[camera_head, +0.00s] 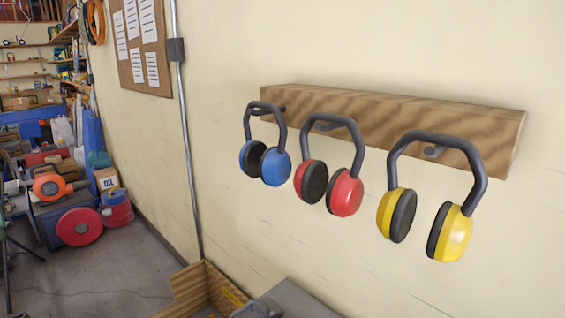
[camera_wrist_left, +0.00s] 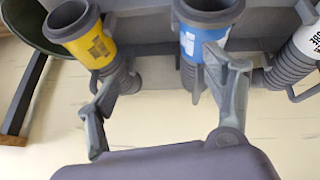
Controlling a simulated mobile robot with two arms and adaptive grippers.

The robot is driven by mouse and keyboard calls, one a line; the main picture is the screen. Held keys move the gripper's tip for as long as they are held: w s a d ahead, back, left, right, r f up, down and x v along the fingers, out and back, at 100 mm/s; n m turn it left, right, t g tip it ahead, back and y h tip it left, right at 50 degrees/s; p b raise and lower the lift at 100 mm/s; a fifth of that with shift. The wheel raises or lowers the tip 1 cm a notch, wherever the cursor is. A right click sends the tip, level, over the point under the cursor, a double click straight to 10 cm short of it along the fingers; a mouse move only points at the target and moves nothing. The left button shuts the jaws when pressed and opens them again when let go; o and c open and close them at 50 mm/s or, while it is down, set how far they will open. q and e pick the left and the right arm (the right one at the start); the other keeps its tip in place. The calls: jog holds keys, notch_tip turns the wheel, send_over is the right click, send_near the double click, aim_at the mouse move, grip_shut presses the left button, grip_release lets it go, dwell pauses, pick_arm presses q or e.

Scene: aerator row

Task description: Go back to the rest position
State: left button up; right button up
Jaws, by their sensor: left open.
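My left gripper (camera_wrist_left: 162,68) shows in the left wrist view with its two fingers spread apart and nothing held between them. The left fingertip is near a yellow mug-like container (camera_wrist_left: 92,42), and the right fingertip overlaps a blue one (camera_wrist_left: 190,40) in the picture. I cannot tell whether either finger touches them. My right gripper is not in view. In the head view I cannot make out either gripper clearly.
Blue (camera_head: 276,167), red (camera_head: 346,194) and yellow (camera_head: 450,232) earmuffs hang from a wooden wall rail (camera_head: 400,112). A wooden box (camera_head: 190,290) stands at the wall's foot. Grey floor (camera_head: 100,285) is open at left. The wrist view shows a white container (camera_wrist_left: 308,40).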

pick_arm(q)
jog(key=s+a+f+n+y, duration=0.3)
jog(key=s+a, duration=0.6)
jog(key=s+a+f+n+y, duration=0.2)
jog(key=s+a+f+n, duration=0.1)
jog(key=s+a, duration=0.6)
notch_tip(320, 180, down, 25)
jog(key=g, duration=0.1)
jog(key=s+a+f+g+p, duration=0.1)
jog(key=s+a+f, duration=0.2)
jog(key=s+f, duration=1.2)
jog(key=shift+s+f+m+p, duration=0.3)
jog(key=shift+s+f+p, duration=0.1)
jog(key=shift+s, duration=0.85)
